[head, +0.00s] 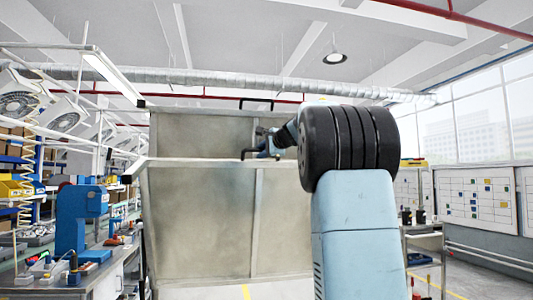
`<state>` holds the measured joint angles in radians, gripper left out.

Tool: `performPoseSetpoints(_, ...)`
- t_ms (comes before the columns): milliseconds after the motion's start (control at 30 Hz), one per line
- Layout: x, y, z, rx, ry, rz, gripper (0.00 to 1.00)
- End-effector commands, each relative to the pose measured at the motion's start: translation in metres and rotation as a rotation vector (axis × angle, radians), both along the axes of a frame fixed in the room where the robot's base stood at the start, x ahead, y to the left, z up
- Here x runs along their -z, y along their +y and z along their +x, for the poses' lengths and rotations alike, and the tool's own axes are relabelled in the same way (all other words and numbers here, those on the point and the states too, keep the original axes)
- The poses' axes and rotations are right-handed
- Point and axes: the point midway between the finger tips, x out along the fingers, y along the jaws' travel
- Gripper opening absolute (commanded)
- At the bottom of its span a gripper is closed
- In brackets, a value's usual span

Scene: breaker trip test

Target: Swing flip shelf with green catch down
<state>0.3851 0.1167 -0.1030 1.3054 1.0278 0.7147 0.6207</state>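A tall grey-beige panelled unit (200,215) stands in front of me in the head view, with a pale horizontal edge (195,162) across it. It may be the flip shelf and its frame, but I cannot tell which panel is the shelf. No green catch shows. My gripper (262,150) is small and dark in front of the unit, close to a black handle (246,154) near the pale edge. I cannot tell whether it touches the handle or whether its fingers are open. My arm hides the unit's right part.
A second black handle (256,101) is at the unit's top edge. At left, a workbench (85,285) carries a blue machine (78,218). At right stand a small trolley (425,242) and whiteboards (477,197). Some floor shows at lower right.

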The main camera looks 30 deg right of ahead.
Motion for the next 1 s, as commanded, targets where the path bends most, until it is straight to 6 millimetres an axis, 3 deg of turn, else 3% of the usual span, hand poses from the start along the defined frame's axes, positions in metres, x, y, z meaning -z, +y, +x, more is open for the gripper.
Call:
performPoseSetpoints(400,0.0017,0.0006,0.0073,0.0,0.0,0.0,0.27)
performPoseSetpoints(700,0.0024,0.0002,0.0073,0.0,0.001,0.001,0.0)
performPoseSetpoints(1000,0.0033,-0.0004,0.0074,0.001,0.003,0.0,0.0)
